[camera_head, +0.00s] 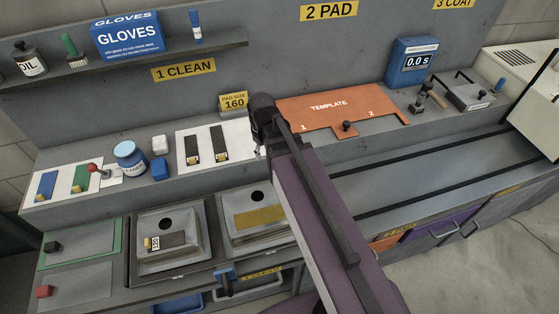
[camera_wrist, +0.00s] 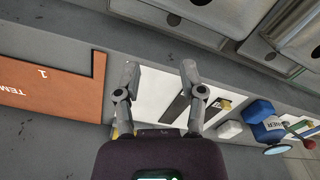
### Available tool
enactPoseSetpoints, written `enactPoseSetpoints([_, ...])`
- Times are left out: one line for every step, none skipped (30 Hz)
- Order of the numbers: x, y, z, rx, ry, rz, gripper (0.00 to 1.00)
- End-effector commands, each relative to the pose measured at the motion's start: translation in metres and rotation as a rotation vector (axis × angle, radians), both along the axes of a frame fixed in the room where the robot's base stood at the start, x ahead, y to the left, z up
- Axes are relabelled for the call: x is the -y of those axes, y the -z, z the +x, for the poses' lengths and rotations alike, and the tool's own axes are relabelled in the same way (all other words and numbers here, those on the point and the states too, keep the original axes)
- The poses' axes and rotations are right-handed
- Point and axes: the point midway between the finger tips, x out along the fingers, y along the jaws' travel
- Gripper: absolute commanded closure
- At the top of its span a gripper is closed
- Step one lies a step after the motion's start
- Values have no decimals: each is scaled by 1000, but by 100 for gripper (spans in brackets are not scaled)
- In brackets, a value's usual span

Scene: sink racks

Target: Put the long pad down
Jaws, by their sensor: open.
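Two dark pads with yellow tabs, a left one (camera_head: 191,146) and a right one (camera_head: 218,140), lie side by side on a white mat (camera_head: 236,131). They look similar in length, so I cannot tell which is the long one. Another dark pad (camera_head: 172,240) with a white label lies on the left sink (camera_head: 193,218). My gripper (camera_head: 258,150) is at the mat's right end, partly hidden by my wrist. In the wrist view my gripper (camera_wrist: 158,75) is open over the white mat (camera_wrist: 150,92), with nothing held between its fingers. A dark pad (camera_wrist: 178,108) shows beside the right finger.
An orange template (camera_head: 335,111) lies right of my gripper. A pad size sign (camera_head: 233,103) reading 160 stands behind the mat. A blue-labelled jar (camera_head: 130,157) and small blocks stand left. The right sink (camera_head: 237,205) has a yellow patch. Dark rails (camera_head: 420,163) cross the bench at right.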

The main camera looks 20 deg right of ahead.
Motion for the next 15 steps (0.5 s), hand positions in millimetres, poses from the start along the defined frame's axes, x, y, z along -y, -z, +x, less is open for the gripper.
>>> enactPoseSetpoints([10,0,-16,-1,81,0,48])
enactPoseSetpoints([13,0,-22,-1,127,0,48])
enactPoseSetpoints([18,0,-29,-1,186,1,48])
enactPoseSetpoints([22,0,-33,-2,226,1,48])
enactPoseSetpoints([25,0,-37,-2,262,1,48])
enactPoseSetpoints([28,0,-41,-2,304,1,48])
enactPoseSetpoints([30,0,-44,-3,331,1,48])
enactPoseSetpoints([31,0,-46,-3,353,1,48])
enactPoseSetpoints([33,0,-49,-3,378,1,48])
enactPoseSetpoints([35,0,-50,-3,393,1,48])
enactPoseSetpoints([35,0,-51,-3,404,1,48])
enactPoseSetpoints([36,0,-51,-2,413,1,48])
enactPoseSetpoints([36,0,-52,-2,418,1,48])
enactPoseSetpoints([36,0,-52,-2,421,1,48])
enactPoseSetpoints([36,0,-51,-2,422,1,48])
